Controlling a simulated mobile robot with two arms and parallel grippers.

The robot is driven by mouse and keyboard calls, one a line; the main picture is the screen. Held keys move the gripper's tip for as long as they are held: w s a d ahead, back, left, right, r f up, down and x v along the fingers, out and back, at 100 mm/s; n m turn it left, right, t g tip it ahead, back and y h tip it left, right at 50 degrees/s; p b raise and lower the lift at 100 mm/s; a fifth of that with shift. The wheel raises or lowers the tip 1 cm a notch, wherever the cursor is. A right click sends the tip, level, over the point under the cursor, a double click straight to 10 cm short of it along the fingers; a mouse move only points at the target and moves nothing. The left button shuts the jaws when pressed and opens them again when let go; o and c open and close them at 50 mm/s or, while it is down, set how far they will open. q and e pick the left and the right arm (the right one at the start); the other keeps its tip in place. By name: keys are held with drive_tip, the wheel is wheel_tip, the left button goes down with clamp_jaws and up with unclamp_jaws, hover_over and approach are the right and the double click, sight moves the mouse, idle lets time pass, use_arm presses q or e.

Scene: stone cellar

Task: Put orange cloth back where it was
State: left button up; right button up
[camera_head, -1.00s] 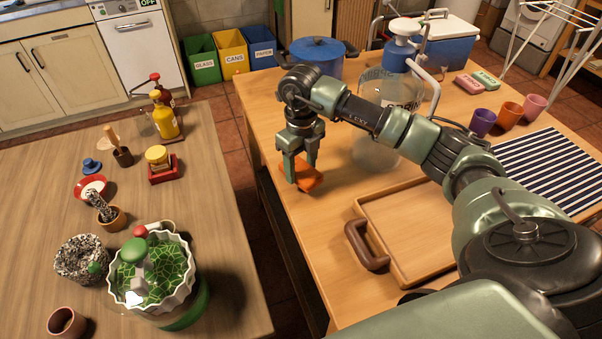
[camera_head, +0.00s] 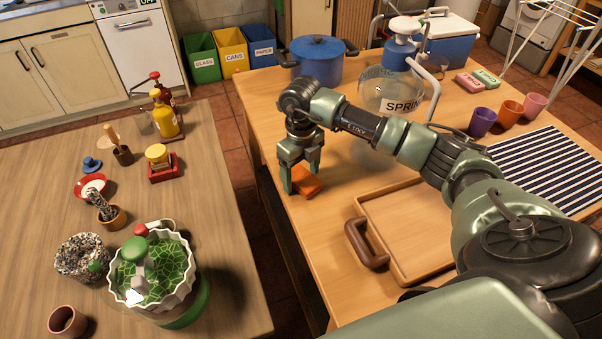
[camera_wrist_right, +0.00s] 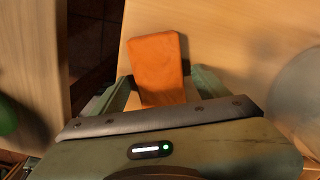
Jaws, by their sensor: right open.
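The orange cloth (camera_head: 308,183) lies folded on the wooden table, near its left edge. It also shows in the right wrist view as an orange rectangle (camera_wrist_right: 158,65). My right gripper (camera_head: 301,186) is low over the table at the cloth, fingers pointing down and apart. In the right wrist view the cloth's near end lies between the open fingers (camera_wrist_right: 165,92), with a gap to the right finger. I cannot tell whether the fingers touch the cloth. My left gripper is in none of the views.
A wooden tray (camera_head: 385,268) with a brown handle is nearer me. A large clear bottle (camera_head: 380,90) and a blue pot (camera_head: 318,62) stand behind. Cups (camera_head: 510,114) and a striped mat (camera_head: 555,165) lie right. A gap separates the left table (camera_head: 50,210).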

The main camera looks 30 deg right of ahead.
sight(301, 176)
wheel_tip(301, 176, up, 12)
drive_tip(key=b, duration=0.1)
drive_tip(key=shift+r+b, duration=0.15)
drive_tip(key=shift+b, duration=0.15)
